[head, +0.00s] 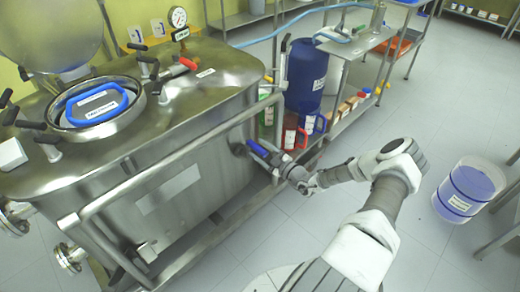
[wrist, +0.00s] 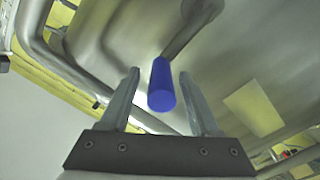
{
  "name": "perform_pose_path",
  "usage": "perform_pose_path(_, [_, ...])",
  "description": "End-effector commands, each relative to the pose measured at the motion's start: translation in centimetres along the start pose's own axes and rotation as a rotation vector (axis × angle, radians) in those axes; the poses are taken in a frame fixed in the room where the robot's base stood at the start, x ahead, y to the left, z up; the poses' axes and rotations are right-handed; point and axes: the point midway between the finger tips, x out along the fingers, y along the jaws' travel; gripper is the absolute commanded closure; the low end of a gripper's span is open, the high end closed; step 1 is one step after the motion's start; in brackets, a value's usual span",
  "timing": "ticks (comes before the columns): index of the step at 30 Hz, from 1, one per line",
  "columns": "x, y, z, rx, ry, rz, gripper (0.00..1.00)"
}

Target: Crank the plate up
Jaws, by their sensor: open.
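A crank with a blue grip (head: 257,148) is on the right end of the steel reactor tank (head: 130,140). In the wrist view the blue grip (wrist: 161,85) points toward me, on a grey crank arm (wrist: 190,30). My gripper (head: 272,158) is at the crank, on the tank's right side. In the wrist view my gripper (wrist: 160,76) is open, with one finger on each side of the blue grip. Gaps show between the grip and both fingers. I cannot make out the plate that the crank moves.
A steel rail (head: 170,160) runs along the tank. A blue drum (head: 305,77), red jugs (head: 290,134) and a shelf cart (head: 350,80) stand behind my arm. A clear tub with blue contents (head: 468,188) is on the floor at right. Floor in front is mostly clear.

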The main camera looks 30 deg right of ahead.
Motion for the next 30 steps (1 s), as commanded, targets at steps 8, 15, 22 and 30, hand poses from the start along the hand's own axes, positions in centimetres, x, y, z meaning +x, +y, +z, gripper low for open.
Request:
perform_pose_path(8, [-4.7,0.2,-0.1,0.0,-0.003,0.001,0.37])
perform_pose_path(15, [-10.7,0.2,0.0,0.0,-0.004,0.002,0.37])
perform_pose_path(22, [-15.2,0.2,0.0,0.0,-0.003,0.002,0.37])
perform_pose_path(30, [-17.2,0.1,0.0,-0.002,-0.002,0.001,0.37])
